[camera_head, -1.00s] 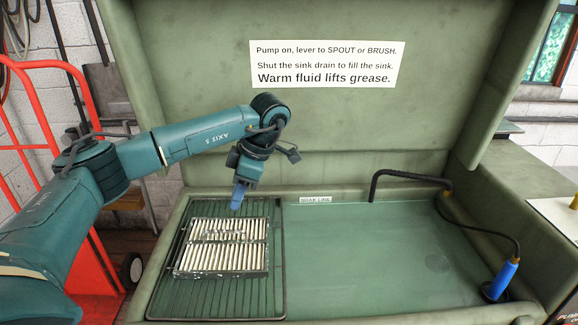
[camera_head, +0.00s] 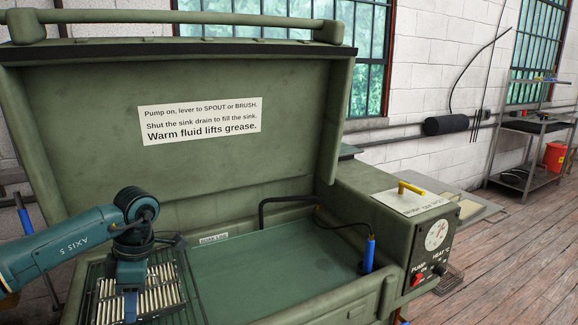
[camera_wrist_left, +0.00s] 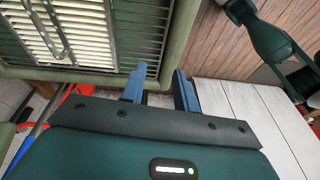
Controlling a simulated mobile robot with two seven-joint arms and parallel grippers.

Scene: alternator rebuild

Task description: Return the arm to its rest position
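My left arm comes in from the left in the head view. Its gripper (camera_head: 130,305) points down in front of the slatted metal part, at the near left of the wash sink. In the left wrist view the two blue fingers (camera_wrist_left: 160,88) stand apart with nothing between them, so the gripper is open and empty. The slatted part (camera_head: 160,290) lies on the wire rack (camera_head: 190,300) at the left of the sink; the arm hides some of it. It also shows in the left wrist view (camera_wrist_left: 85,20), beyond the fingers. My right gripper is not in view.
The green parts washer's lid (camera_head: 90,85) stands open behind the arm. A black spout (camera_head: 262,212) and a blue-handled brush (camera_head: 369,255) are at the sink's right. A control box (camera_head: 435,245) stands beyond. Wooden floor (camera_head: 510,260) at the right is clear.

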